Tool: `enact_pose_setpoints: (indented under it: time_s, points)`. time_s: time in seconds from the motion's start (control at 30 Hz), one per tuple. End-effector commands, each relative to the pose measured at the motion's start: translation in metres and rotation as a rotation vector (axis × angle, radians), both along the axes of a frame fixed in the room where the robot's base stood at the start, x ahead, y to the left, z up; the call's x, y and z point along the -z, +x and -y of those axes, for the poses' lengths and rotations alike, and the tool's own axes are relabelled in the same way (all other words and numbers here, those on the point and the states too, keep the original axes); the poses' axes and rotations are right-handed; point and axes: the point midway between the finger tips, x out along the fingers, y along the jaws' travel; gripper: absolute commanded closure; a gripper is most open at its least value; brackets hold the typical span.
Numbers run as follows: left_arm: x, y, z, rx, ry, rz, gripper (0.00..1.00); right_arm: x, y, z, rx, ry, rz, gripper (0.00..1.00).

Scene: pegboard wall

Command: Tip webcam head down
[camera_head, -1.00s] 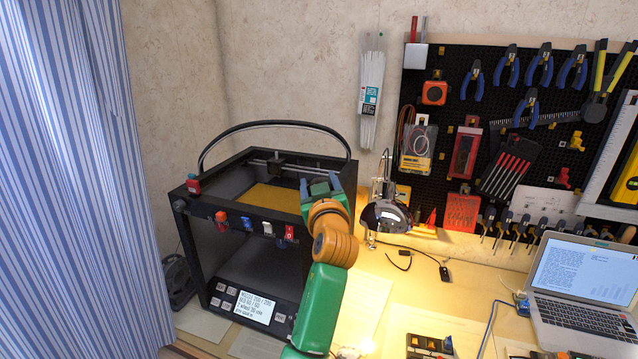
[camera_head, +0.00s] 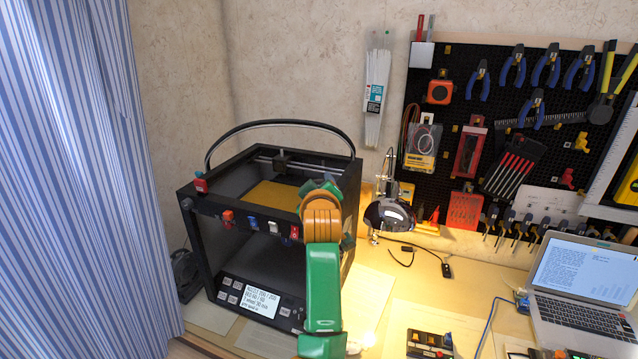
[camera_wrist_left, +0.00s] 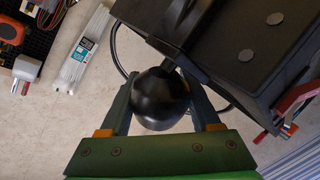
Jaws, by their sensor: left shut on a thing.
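The webcam head is a glossy black ball (camera_wrist_left: 160,98) on a short dark stem in the left wrist view, beside the dark frame of the 3D printer (camera_wrist_left: 235,45). My left gripper (camera_wrist_left: 162,88) is shut on it, one finger on each side of the ball. In the head view my left gripper (camera_head: 322,187) is at the right front top corner of the black printer (camera_head: 196,262). There my own wrist hides the webcam head. My right gripper is in neither view.
Coloured switches (camera_head: 251,223) line the printer's front top edge. A black cable (camera_head: 270,124) arches over it. A lit desk lamp (camera_head: 388,216) stands close to the right of my wrist. A pegboard of tools (camera_head: 455,100) and a laptop (camera_head: 575,280) are further right.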

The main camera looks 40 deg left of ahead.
Motion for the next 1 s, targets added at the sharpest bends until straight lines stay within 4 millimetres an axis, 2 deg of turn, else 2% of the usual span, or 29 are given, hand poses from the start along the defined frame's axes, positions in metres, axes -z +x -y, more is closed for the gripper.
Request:
enact_pose_setpoints:
  time_s: [0.5, 0.53, 0.6, 0.63, 0.9, 1.0]
  points:
    - [0.0000, 0.0000, -0.0003, 0.000, -0.020, 0.007, 0.92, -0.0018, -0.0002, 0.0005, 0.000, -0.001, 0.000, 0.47]
    - [0.0000, 0.0000, -0.0003, 0.000, -0.020, 0.007, 0.31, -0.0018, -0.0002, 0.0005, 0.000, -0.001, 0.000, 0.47]
    - [0.0000, 0.0000, -0.0003, 0.000, -0.021, 0.007, 0.12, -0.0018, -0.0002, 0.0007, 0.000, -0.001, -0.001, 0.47]
    - [0.0000, 0.0000, -0.0003, 0.000, -0.021, 0.007, 0.06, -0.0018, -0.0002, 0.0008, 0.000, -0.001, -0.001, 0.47]
    - [0.0005, -0.0004, 0.0001, 0.000, -0.021, 0.007, 0.06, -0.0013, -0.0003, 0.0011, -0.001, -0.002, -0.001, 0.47]
    - [0.0004, -0.0081, 0.0066, 0.001, -0.021, 0.010, 0.06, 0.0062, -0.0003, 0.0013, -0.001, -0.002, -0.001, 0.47]
